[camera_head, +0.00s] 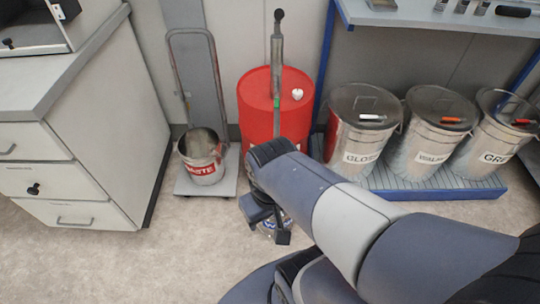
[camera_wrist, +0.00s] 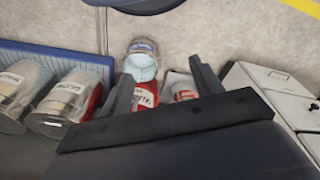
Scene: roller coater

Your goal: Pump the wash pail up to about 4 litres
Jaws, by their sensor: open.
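A red drum (camera_head: 255,105) stands against the back wall with a grey pump (camera_head: 276,55) rising from its top. A pail with a blue-marked label (camera_head: 268,229), seemingly the wash pail, is on the floor in front of the drum, mostly hidden by my gripper. In the wrist view the pail (camera_wrist: 142,62) shows a pale blue inside; I cannot read its level. My gripper (camera_head: 268,213) is over or near this pail. In the wrist view my gripper (camera_wrist: 160,70) has its fingers spread, with nothing held between them.
A pail marked WASTE (camera_head: 203,168) stands on a platform scale (camera_head: 186,187) left of the drum. Several lidded, labelled cans (camera_head: 360,145) stand on a blue-edged pallet (camera_head: 437,190) at right. A drawer cabinet (camera_head: 80,150) is at left. Front-left floor is clear.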

